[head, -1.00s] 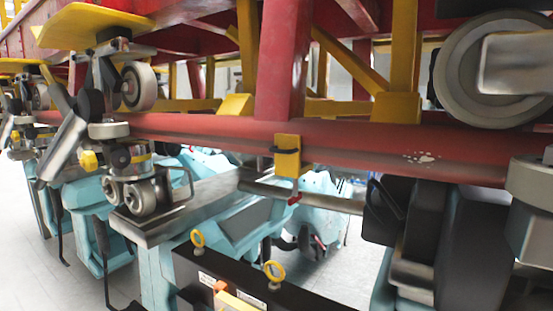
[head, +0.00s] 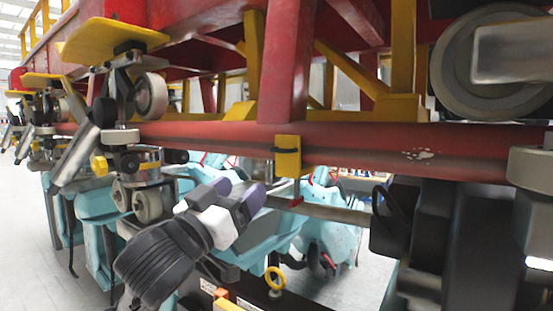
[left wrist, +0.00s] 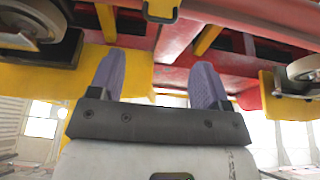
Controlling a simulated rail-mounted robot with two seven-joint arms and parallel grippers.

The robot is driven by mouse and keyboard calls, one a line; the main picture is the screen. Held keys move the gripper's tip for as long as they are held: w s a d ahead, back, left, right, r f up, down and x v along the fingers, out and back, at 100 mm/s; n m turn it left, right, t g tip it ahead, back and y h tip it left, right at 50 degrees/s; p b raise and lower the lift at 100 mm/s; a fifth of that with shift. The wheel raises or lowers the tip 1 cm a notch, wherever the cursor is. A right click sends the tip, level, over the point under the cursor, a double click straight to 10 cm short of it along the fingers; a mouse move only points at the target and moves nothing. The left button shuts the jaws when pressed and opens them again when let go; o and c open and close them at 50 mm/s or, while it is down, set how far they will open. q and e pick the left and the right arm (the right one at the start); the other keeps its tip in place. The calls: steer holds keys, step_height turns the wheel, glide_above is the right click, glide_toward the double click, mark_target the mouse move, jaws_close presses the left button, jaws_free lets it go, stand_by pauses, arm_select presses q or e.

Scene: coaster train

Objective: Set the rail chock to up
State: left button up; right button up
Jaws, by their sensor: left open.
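The rail chock appears to be the yellow block (head: 288,156) with a dark clip, set on the red rail (head: 220,136) in the middle of the head view. A yellow piece (left wrist: 161,9) at the top edge of the left wrist view looks like the same block from below. My left gripper (head: 238,190) is below the rail, left of and lower than the yellow block, apart from it. Its purple fingers (left wrist: 156,72) are open with nothing between them. My right gripper is not in view.
A red-tipped part (head: 295,202) and a metal bar (head: 330,212) are just below the block. Wheel assemblies (head: 140,165) hang at left, with a large wheel (head: 490,62) at upper right. Light blue train seats (head: 335,222) stand beneath the rail. A yellow ring (head: 274,279) is lower down.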

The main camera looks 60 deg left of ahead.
mark_target(278, 151)
arm_select(q)
steer(key=p+x, duration=0.2)
steer(key=x, duration=0.2)
steer(key=p+x, duration=0.2)
steer(key=x, duration=0.2)
steer(key=r+p+x, duration=0.1)
steer(key=p+x, duration=0.1)
steer(key=x, duration=0.2)
steer(key=shift+s+a+p, duration=0.1)
steer(key=shift+s+p, duration=0.05)
steer(key=shift+p, duration=0.25)
steer(key=shift+w+a+r+p, duration=0.15)
steer(key=shift+w+a+p, duration=0.15)
steer(key=shift+w, duration=0.35)
